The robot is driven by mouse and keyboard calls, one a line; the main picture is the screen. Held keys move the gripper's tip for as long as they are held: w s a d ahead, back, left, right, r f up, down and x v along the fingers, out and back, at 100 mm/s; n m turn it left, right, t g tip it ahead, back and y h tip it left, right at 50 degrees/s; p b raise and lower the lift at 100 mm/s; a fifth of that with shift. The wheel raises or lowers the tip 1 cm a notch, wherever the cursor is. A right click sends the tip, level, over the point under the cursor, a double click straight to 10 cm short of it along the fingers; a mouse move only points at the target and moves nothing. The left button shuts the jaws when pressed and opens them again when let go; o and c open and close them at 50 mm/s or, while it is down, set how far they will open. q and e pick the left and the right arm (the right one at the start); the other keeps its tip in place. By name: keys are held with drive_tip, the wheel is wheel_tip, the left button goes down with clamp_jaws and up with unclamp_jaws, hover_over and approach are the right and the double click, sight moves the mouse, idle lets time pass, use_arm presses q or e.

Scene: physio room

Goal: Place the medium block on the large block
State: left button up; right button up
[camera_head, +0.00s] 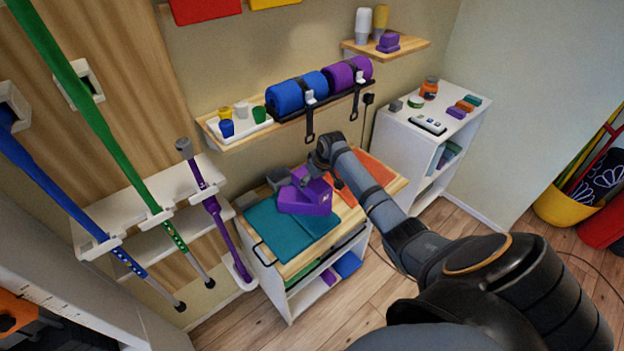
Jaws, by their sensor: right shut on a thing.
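My right gripper (319,174) reaches in from the right over the wooden-topped cart. It is shut on the medium block (318,189), a purple block partly hidden by the gripper fingers. The large block (296,205), also purple, is on the cart top below and beside the medium block. The two blocks overlap in the picture and share a colour, so I cannot tell whether they touch or have a small gap. My left gripper is not in view.
Teal folded cloths (275,232) and an orange one (372,172) lie on the cart top (290,268). A grey container (278,177) stands at its back left. A shelf with blue (287,97) and purple (342,76) rolls is behind. A white cabinet (392,145) stands right.

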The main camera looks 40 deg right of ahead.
drive_tip(key=shift+f, duration=0.2)
drive_tip(key=o, duration=1.2)
drive_tip(key=shift+r, duration=0.15)
drive_tip(key=shift+r, duration=0.25)
drive_tip(key=b+v, duration=0.1)
drive_tip(key=v, duration=1)
drive_tip(key=shift+s+r, duration=0.15)
drive_tip(key=shift+r, duration=0.15)
